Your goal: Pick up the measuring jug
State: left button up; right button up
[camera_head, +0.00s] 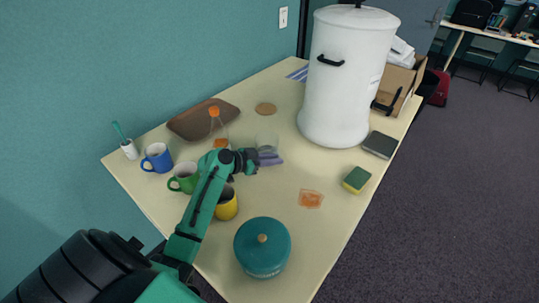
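A small clear glass vessel (267,140), which looks like the measuring jug, stands on the table near its middle. My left arm reaches in from the lower left, and my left gripper (255,160) is right beside the vessel, at its near left side. The gripper is small and dark here, and I cannot tell whether its fingers are open or shut, or whether they touch the glass. A flat purple item (271,160) lies just below the vessel, partly behind the gripper. My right gripper is not in view.
A teal lidded pot (262,250) is in front. A tall white urn (340,80) stands behind right. A sponge (356,179) lies right.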

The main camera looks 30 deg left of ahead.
pick_arm(q)
jog(key=b+x, duration=0.1)
jog(key=x, duration=0.3)
jog(key=shift+w+f+b, duration=0.25)
jog(key=shift+b, duration=0.15)
jog(key=shift+w+d, duration=0.1)
jog(key=shift+w, duration=0.1)
jog(key=shift+d, duration=0.1)
grip_shut()
jog(key=shift+r, duration=0.1)
dwell(0.6)
